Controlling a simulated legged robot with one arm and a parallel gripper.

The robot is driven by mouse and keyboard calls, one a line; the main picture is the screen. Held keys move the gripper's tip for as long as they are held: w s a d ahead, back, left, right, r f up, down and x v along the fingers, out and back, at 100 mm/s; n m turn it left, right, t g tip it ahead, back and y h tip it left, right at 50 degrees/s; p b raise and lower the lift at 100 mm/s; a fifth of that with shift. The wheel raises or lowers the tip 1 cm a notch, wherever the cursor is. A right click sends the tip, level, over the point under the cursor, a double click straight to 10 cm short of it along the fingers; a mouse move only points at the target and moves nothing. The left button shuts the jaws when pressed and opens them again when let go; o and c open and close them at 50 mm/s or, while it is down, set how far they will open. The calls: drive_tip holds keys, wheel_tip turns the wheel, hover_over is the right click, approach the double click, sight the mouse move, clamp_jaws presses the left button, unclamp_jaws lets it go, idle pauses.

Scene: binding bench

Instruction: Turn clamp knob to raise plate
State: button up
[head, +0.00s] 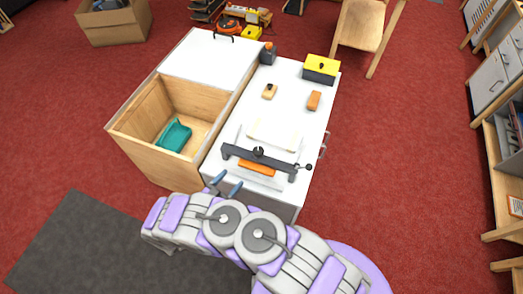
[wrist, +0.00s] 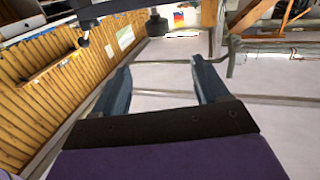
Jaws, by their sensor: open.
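The clamp (head: 236,153) is a dark bar lying across the white bench top near its front edge. A round dark knob (head: 258,152) stands at the bar's middle, and a smaller dark knob (head: 309,167) sticks out at its right end. An orange piece (head: 258,168) shows under the bar; I cannot clearly tell the plate apart there. My gripper (head: 225,184) is at the bench's front left, in front of the bar's left end and apart from the knobs. In the wrist view my gripper (wrist: 160,85) is open and empty, with a dark bar (wrist: 112,8) above it.
An open wooden bin (head: 150,105) with a teal item (head: 174,136) is left of the bench top. A yellow-topped box (head: 321,69), a dark bottle (head: 268,54) and small blocks (head: 314,100) stand farther back.

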drive_tip(key=b, duration=0.2)
approach(256, 150)
drive_tip(key=d, duration=0.3)
drive_tip(key=w, duration=0.2)
drive_tip(key=w+b, duration=0.1)
drive_tip(key=w, duration=0.1)
drive_tip(key=w+d, duration=0.1)
drive_tip(key=w, duration=0.1)
drive_tip(key=shift+f, duration=0.3)
drive_tip(key=d, duration=0.1)
drive_tip(key=w+d, duration=0.2)
drive_tip(key=d, duration=0.1)
drive_tip(key=shift+r+b, duration=0.2)
drive_tip(key=shift+b, duration=0.2)
drive_tip(key=shift+a, duration=0.6)
drive_tip(key=shift+a+f, duration=0.1)
drive_tip(key=shift+a, duration=0.35)
drive_tip(key=c, duration=0.3)
drive_tip(key=shift+d, duration=0.65)
drive_tip(key=c, duration=0.5)
drive_tip(key=shift+c, duration=0.6)
drive_tip(key=shift+a, duration=0.15)
